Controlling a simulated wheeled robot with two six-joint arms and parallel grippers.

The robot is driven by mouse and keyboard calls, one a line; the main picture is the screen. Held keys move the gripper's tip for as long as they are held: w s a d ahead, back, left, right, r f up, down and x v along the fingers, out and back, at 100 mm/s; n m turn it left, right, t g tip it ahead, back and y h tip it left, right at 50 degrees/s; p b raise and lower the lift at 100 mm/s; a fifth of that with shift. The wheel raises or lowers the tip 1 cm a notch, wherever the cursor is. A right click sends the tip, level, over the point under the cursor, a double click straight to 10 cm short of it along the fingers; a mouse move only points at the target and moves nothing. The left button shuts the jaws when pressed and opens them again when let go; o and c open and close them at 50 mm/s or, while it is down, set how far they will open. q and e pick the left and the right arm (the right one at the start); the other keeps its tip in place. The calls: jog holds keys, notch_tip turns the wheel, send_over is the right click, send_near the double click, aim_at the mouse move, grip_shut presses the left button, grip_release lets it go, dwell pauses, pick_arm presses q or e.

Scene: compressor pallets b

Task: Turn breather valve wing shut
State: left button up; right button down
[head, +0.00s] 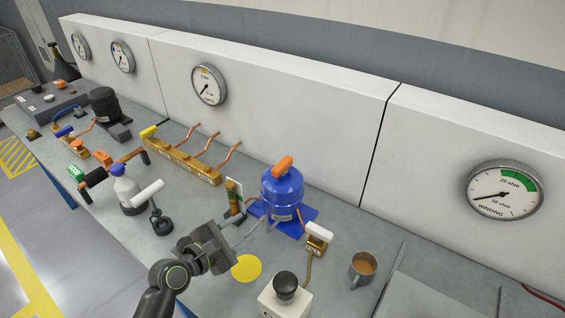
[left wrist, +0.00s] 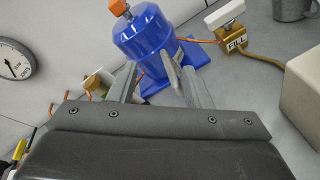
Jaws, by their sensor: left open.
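My left gripper (head: 238,232) is open, with its fingers pointing toward the blue cylinder (head: 282,190) on the blue base. In the left wrist view the open fingers (left wrist: 158,82) frame the lower part of the cylinder (left wrist: 150,42); nothing is held. A brass valve with an upright white wing (head: 234,188) stands just left of the cylinder. In the left wrist view this wing (left wrist: 97,82) is partly hidden behind the left finger. A second brass valve with a white wing (head: 319,230) stands right of the cylinder. No label reading breather is legible. My right gripper is not in view.
A brass manifold (head: 184,165) with copper pipes lies behind left. A white-handled tool (head: 148,192) and grey bottle (head: 127,190) stand left. A white box with black knob (head: 285,290) and a mug (head: 363,266) are at front right. A yellow disc (head: 246,268) lies by the gripper.

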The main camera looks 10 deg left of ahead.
aim_at(283, 162)
pick_arm(q)
jog(key=w+r+n+t, duration=0.3)
jog(key=w+r+n, duration=0.2)
jog(key=n, duration=0.3)
jog(key=x, duration=1.7)
jog(key=shift+w+a, duration=0.1)
jog(key=shift+a, duration=0.15)
grip_shut()
